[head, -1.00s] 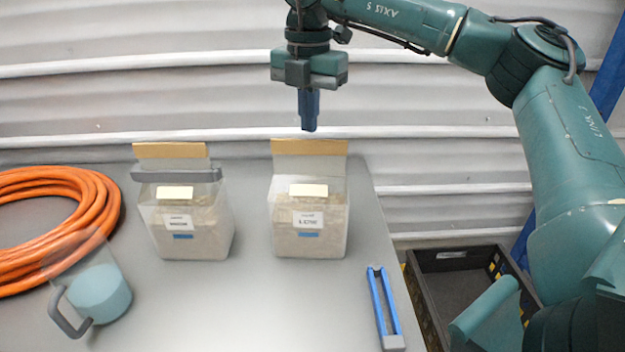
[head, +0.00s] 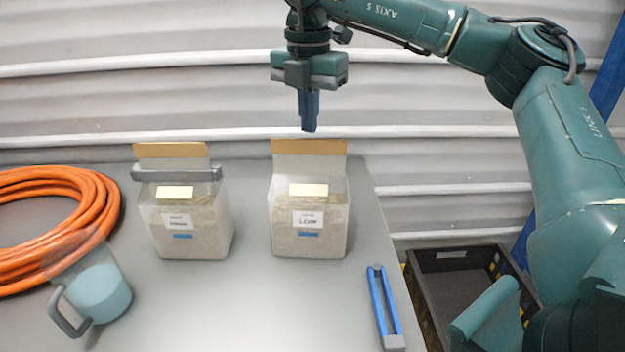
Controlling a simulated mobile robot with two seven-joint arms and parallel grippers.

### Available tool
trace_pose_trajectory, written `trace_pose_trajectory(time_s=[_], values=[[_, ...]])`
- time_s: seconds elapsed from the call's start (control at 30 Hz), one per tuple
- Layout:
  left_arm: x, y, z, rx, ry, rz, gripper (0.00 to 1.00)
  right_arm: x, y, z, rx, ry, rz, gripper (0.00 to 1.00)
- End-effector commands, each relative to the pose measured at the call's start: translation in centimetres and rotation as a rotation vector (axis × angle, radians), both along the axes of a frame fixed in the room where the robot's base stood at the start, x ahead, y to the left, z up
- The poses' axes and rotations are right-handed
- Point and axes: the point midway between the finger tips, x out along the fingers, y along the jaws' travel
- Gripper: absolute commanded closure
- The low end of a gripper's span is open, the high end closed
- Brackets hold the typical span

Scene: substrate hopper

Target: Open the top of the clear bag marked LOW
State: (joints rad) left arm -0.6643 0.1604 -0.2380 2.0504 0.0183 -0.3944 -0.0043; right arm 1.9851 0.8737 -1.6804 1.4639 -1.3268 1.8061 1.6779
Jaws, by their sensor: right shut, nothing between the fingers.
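Two clear bags of pale substrate stand upright on the grey table. The right bag (head: 309,232) has a white label that seems to read LOW, though the letters are blurred. Its top panel stands up with a tan strip (head: 309,147) along the edge, and no clip shows on it. The left bag (head: 186,231) has a grey clip (head: 176,174) across its top below a tan strip. My right gripper (head: 308,128) is shut and empty, pointing down just above the right bag's tan strip, apart from it. My left gripper is out of view.
A blue-armed clip (head: 384,305) lies at the table's right. A black crate (head: 455,256) sits beyond the right edge. The front middle is clear.

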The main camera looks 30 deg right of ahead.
Motion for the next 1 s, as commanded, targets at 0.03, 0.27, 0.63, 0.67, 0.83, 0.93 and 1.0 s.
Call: trace_pose_trajectory(time_s=[0.03, 0.27, 0.63, 0.67, 0.83, 0.93, 1.0], values=[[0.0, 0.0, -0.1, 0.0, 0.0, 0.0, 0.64, 0.0, 0.0, -0.2, 0.0, 0.0, 0.0, 1.0], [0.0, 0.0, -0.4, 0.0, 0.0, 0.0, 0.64, 0.0, 0.0, -0.5, 0.0, 0.0, 0.0, 1.0], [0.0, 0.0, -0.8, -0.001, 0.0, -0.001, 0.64, 0.0, 0.0, -1.1, 0.001, 0.0, 0.0, 1.0], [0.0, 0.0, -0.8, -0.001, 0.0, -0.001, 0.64, 0.0, 0.0, -1.1, 0.001, 0.0, 0.0, 1.0], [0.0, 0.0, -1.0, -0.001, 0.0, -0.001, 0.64, 0.0, 0.0, -1.4, 0.0, 0.0, 0.0, 1.0], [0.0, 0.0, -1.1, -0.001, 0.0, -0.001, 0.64, 0.0, 0.0, -1.5, 0.0, 0.0, 0.0, 1.0], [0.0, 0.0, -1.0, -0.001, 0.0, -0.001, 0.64, 0.0, 0.0, -1.5, 0.0, 0.0, 0.0, 1.0]])
